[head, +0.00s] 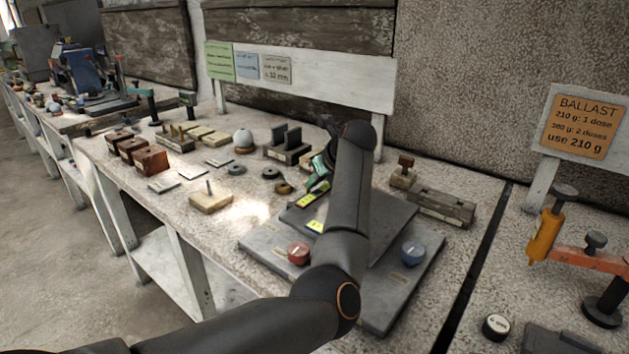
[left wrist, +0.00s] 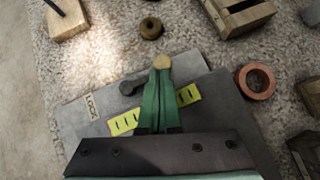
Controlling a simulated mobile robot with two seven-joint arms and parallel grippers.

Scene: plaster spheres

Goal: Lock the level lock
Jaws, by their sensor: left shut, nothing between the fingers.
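The level device is a grey stepped plate (head: 268,240) on the bench, with a red knob (head: 298,252) and a blue knob (head: 413,253). In the left wrist view, a LOCK label (left wrist: 92,105) lies on the plate beside a small dark lever (left wrist: 131,87). A yellow strip with black marks (left wrist: 124,123) runs under my fingers. My left gripper (head: 318,168) has green fingers, which are shut and empty above the plate. In the left wrist view the fingertips (left wrist: 161,66) reach past the lever, just right of it. My forearm hides part of the plate in the head view.
A wooden block with a peg (head: 210,198) stands left of the plate. Dark round weights and blocks stand behind it. A copper-coloured ring (left wrist: 256,81) is right of my fingers in the left wrist view. An orange clamp (head: 548,230) stands at far right.

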